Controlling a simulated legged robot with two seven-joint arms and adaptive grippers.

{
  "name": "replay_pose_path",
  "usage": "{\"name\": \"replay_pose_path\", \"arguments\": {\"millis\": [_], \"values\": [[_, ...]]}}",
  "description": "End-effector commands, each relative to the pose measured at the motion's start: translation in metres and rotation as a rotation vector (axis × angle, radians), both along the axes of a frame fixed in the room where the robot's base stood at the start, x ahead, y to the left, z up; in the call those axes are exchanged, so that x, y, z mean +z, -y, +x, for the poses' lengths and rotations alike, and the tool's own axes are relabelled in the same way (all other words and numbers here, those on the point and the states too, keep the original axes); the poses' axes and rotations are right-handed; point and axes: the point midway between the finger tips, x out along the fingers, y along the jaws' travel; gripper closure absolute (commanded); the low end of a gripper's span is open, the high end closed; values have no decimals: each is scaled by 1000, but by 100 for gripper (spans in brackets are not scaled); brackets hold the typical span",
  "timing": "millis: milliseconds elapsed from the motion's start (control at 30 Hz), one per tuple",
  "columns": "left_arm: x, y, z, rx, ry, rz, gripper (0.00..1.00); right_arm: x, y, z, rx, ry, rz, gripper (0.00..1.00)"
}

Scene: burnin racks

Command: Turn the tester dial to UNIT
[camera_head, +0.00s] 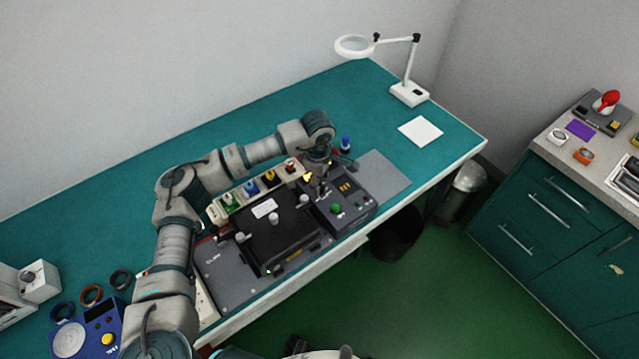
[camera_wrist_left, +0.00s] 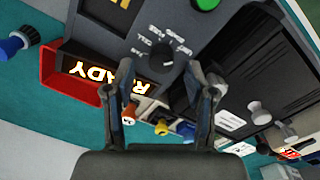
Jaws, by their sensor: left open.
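The tester (camera_head: 357,207) is a dark grey box on the teal bench, with an amber display and a green button. In the left wrist view its panel (camera_wrist_left: 135,45) shows the dark dial (camera_wrist_left: 163,58) with small white labels around it, hard to read. My left gripper (camera_wrist_left: 160,73) is open, with its two fingers either side of the dial in that view; contact cannot be told. In the head view the left gripper (camera_head: 319,187) is over the tester's left part, and the arm hides the dial.
A black fixture (camera_head: 268,243) stands left of the tester. Behind it is a pale strip with coloured knobs (camera_head: 252,188). A red-framed READY sign (camera_wrist_left: 88,76) shows beside the tester. A grey mat (camera_head: 383,172) lies clear to the right. A magnifier lamp (camera_head: 409,92) stands further back.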

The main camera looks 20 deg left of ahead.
Motion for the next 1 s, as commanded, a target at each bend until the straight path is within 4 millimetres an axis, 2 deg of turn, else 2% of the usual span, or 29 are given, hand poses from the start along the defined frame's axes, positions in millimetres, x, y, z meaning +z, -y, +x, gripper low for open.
{"name": "replay_pose_path", "arguments": {"millis": [33, 200, 433, 600, 1000], "values": [[13, 0, 1, 0, 6, -1, 45, 0, 0, 0, 0, 0, 0, 60], [52, 0, 0, 0, 6, -1, 45, 0, 0, -1, 1, -1, 0, 60], [88, -1, -2, 1, 3, -1, 45, 0, 0, -1, 1, -1, 0, 60], [96, -1, -2, 1, 0, 0, 45, 0, 0, -1, 1, -1, 0, 60], [96, -1, -2, 0, 1, 0, 45, -1, 1, -1, 2, -4, -1, 60]]}}
